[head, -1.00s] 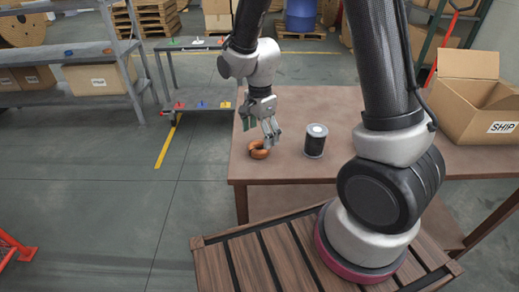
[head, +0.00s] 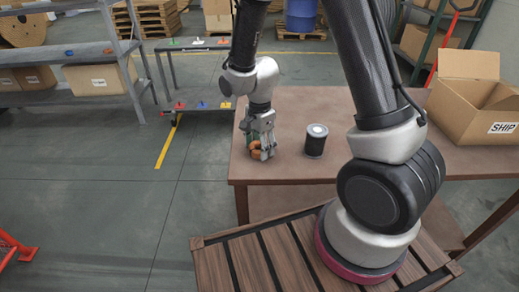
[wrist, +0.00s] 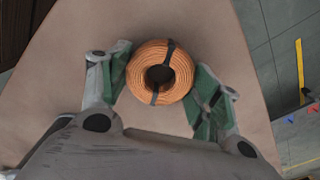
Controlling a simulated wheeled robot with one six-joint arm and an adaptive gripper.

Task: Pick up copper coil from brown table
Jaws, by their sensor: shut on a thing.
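The copper coil (wrist: 181,67) is an orange-brown ring with dark bands around it, seen from above in the wrist view. It sits between the two fingers of my gripper (wrist: 163,85), whose green inner pads are against its sides. In the head view the copper coil (head: 255,148) is partly hidden behind the fingers of my gripper (head: 261,150). The gripper is shut on it at the left part of the brown table (head: 300,110). I cannot tell whether the coil touches the tabletop.
A dark cylinder with a white top (head: 316,140) stands on the table right of my gripper. An open cardboard box marked SHIP (head: 480,110) stands at the table's right. A grey cart (head: 200,95) and grey shelves (head: 70,60) are to the left.

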